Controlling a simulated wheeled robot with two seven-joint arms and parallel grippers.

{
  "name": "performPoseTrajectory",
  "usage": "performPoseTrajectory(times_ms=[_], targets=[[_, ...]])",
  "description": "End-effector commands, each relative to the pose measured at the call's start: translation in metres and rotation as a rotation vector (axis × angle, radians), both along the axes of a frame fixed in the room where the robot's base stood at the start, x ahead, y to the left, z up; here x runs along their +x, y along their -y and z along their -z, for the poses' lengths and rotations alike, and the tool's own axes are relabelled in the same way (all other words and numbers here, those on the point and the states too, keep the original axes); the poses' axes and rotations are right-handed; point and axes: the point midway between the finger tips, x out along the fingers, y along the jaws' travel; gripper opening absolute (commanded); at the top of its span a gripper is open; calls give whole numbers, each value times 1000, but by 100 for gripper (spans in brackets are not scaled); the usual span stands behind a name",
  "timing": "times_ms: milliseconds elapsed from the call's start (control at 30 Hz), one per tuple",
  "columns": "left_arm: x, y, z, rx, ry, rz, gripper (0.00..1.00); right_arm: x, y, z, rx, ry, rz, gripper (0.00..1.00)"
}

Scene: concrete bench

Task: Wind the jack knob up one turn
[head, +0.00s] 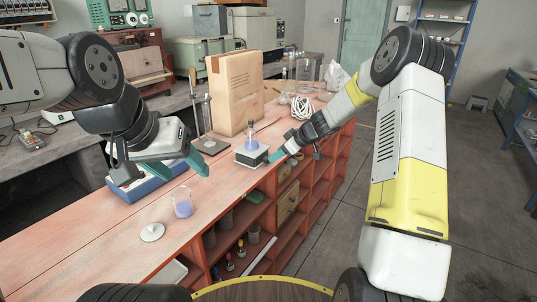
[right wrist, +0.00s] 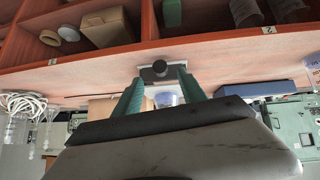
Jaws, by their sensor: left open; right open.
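A small lab jack (head: 250,156) stands near the front edge of the red bench, with a flask of blue liquid (head: 251,143) on its top. Its dark round knob (right wrist: 159,68) faces my right gripper (right wrist: 160,78). In the right wrist view, which looks upside down, the two green fingers are open with the knob between their tips in the picture; I cannot tell if they touch it. In the head view the right gripper (head: 273,157) is beside the jack's right side. My left gripper (head: 165,172) is open and empty above the bench, left of the jack.
A blue box (head: 152,184) lies under the left gripper. A beaker of bluish liquid (head: 182,203) and a white lid-like disc (head: 152,232) stand nearer. A stand (head: 208,140) and a cardboard box (head: 236,90) are behind the jack. Coiled white cable (head: 301,107) lies beyond.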

Motion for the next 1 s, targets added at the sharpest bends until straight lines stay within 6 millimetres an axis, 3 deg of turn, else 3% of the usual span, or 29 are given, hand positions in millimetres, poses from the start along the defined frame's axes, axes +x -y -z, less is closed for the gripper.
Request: performPoseTrajectory(times_ms=[300, 700, 933, 1000], targets=[[0, 0, 0, 0, 0, 0, 61, 22, -26, 34, 0, -2, -1, 49], [0, 0, 0, 0, 0, 0, 61, 27, -30, 40, -1, -1, 0, 49], [0, 0, 0, 0, 0, 0, 61, 27, -30, 40, -1, -1, 0, 3], [0, 0, 0, 0, 0, 0, 61, 27, -30, 40, -1, -1, 0, 0]])
